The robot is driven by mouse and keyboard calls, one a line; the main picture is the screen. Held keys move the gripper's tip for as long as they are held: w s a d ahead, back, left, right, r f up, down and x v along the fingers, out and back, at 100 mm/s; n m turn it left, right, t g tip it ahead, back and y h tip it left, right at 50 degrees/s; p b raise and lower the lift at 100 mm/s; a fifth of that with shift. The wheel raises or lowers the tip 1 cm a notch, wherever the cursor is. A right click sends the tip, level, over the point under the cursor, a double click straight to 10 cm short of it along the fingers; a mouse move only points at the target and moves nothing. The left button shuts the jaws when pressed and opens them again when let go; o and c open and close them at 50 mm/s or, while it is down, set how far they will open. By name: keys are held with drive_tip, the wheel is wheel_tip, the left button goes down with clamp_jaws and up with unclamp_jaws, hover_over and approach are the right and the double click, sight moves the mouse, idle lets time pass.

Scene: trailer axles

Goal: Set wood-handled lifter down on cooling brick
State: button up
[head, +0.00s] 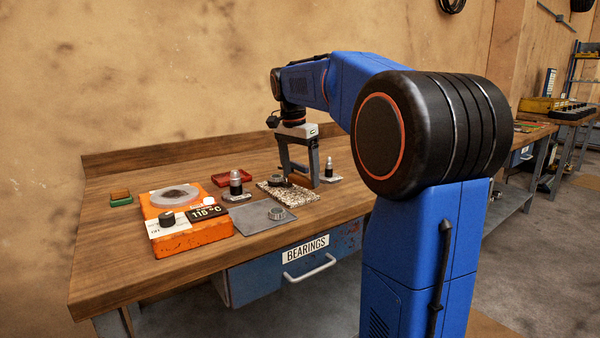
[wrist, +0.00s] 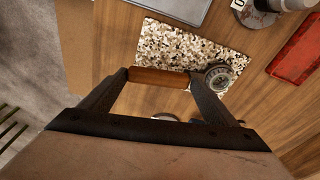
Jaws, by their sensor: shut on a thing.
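My gripper (head: 298,180) points down at the back half of the bench. Its fingers are shut on the wooden handle (wrist: 158,77) of the lifter, which lies across between the fingertips; the handle also shows brown in the head view (head: 299,181). The rest of the lifter is hidden or too small to tell. A speckled slab (head: 302,197), which I take for the cooling brick, lies at the gripper; in the wrist view (wrist: 175,46) the handle overlaps its near edge. A dark metal ring (wrist: 219,77) sits at one corner of the slab. I cannot tell whether the lifter touches it.
A grey plate (head: 248,219) with a small bearing (head: 277,213) lies in front of the slab. An orange heater (head: 205,233) reading 115 °C stands left. Two post stands (head: 236,185) (head: 328,171) flank the slab. A red tray (head: 233,177) lies behind.

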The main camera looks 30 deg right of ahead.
drive_tip(key=shift+f, duration=0.3)
drive_tip(key=o, duration=1.2)
drive_tip(key=shift+c, duration=0.2)
wheel_tip(320, 180, up, 17)
drive_tip(key=a, duration=0.2)
drive_tip(key=shift+s+a, duration=0.25)
drive_tip(key=shift+a, duration=0.05)
drive_tip(key=s+a+f+n+t, duration=0.1)
drive_tip(key=s+a+f+n, duration=0.4)
drive_tip(key=s+f, duration=0.5)
drive_tip(key=s+a+f+n+t+y, duration=0.1)
drive_tip(key=s+a+f+n+t, duration=0.1)
drive_tip(key=s+a+f+n, duration=0.3)
drive_tip(key=s+a+f+n+t, duration=0.1)
drive_tip(key=s+a+f+n, duration=0.4)
drive_tip(key=s+f, duration=0.9)
wheel_tip(320, 180, down, 8)
drive_tip(key=shift+s+r+n+y, duration=0.25)
drive_tip(key=shift+s+n+y, duration=0.05)
drive_tip(key=shift+y, duration=0.1)
